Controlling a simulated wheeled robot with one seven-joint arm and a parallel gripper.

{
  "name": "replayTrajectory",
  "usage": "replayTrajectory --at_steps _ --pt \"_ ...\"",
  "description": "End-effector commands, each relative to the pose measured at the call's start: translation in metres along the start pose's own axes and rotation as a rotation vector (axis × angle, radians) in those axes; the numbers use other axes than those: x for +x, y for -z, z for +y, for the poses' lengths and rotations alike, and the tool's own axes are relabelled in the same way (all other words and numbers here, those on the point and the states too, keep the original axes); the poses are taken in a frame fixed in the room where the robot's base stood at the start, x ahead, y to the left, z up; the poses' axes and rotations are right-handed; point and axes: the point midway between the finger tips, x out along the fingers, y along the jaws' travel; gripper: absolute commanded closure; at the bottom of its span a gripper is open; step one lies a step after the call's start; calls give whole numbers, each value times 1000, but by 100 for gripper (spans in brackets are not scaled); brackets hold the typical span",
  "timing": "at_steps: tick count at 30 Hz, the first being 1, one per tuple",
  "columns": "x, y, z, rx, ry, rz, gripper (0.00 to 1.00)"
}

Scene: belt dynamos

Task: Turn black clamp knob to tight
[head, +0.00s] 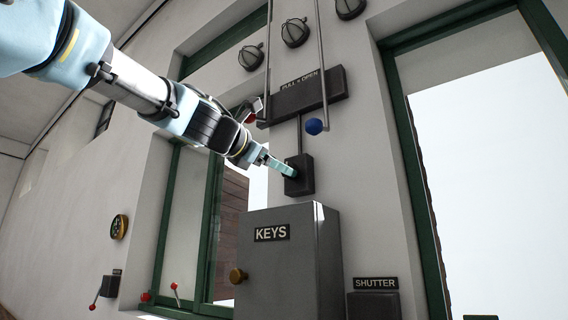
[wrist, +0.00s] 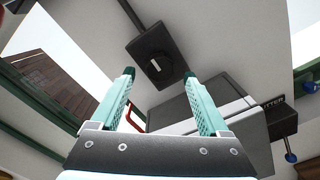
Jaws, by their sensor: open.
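The black clamp knob (wrist: 158,66) is a dark faceted round piece on the face of a small black wall box (wrist: 148,42). In the head view the same box (head: 301,181) hangs below a rod, above the grey cabinet. My gripper (wrist: 159,76) is open, with its two teal fingers on either side of the knob's line in the wrist view. The fingertips look close to the knob; I cannot tell whether they touch it. In the head view my gripper (head: 284,168) covers the knob at the box's front. The knob's tight or loose setting cannot be read.
The grey KEYS cabinet (head: 272,262) with a brass knob (head: 238,275) juts out just below. A rod with a blue ball (head: 314,126) hangs to the upper right. The dark sign bar (head: 308,95) is above. A SHUTTER box (head: 374,304) stands lower right.

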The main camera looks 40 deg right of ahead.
Motion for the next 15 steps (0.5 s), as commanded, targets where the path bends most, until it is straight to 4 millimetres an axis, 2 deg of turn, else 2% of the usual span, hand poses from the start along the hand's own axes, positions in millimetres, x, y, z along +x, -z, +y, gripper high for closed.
replayTrajectory --at_steps 3,6,15 --pt "17 -1 1 0 2 1 21" --pt "26 -1 1 0 0 0 21" --pt "31 0 0 1 -1 0 21"
